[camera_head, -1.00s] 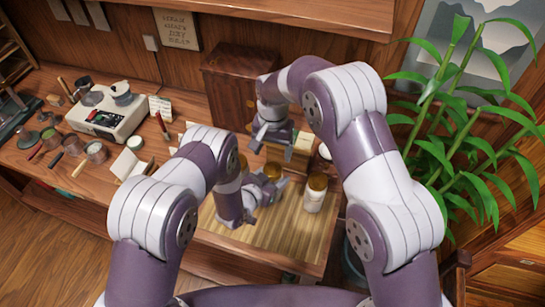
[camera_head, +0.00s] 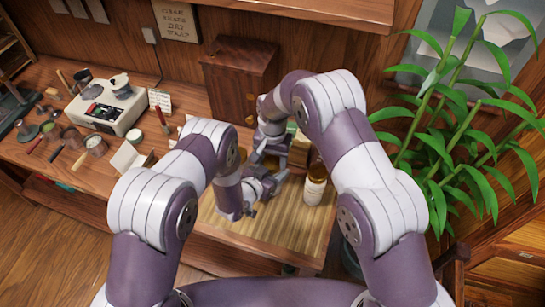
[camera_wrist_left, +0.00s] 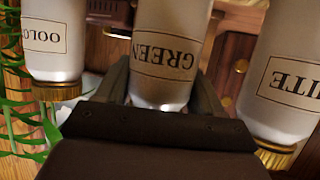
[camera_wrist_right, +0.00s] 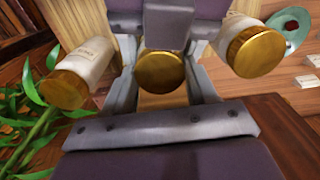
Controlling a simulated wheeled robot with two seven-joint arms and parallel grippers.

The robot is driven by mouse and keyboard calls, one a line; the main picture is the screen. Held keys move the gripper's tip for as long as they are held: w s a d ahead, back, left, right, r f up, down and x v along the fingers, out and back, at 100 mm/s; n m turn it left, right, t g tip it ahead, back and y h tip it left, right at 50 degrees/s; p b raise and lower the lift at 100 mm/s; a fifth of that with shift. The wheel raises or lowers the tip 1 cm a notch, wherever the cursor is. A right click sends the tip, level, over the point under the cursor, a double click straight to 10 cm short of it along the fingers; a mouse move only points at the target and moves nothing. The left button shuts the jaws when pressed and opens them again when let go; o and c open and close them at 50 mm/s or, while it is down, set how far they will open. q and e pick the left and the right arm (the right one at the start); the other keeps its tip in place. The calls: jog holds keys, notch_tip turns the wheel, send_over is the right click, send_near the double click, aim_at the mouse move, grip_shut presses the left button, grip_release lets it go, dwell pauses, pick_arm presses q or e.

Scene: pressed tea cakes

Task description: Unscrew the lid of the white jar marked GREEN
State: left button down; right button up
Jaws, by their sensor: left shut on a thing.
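The white jar marked GREEN (camera_wrist_left: 168,50) stands between the fingers of my left gripper (camera_wrist_left: 165,100), which is shut on its body. Its gold lid (camera_wrist_right: 161,73) shows in the right wrist view between the fingers of my right gripper (camera_wrist_right: 162,88). Those fingers stand apart, one on each side of the lid, and I see no clear contact. In the head view, my left gripper (camera_head: 266,186) and my right gripper (camera_head: 268,158) are close together, the right one above and behind. They hide most of the GREEN jar there.
A jar marked OOLONG (camera_wrist_left: 55,40) stands on one side, also seen in the head view (camera_head: 314,188). A jar marked WHITE (camera_wrist_left: 285,80) stands on the other. A bamboo mat (camera_head: 270,235) is bare in front. A wooden cabinet (camera_head: 240,80) and leafy plant (camera_head: 450,140) stand nearby.

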jog(key=shift+n, duration=1.6)
jog(key=o, duration=1.1)
jog(key=shift+o, duration=0.2)
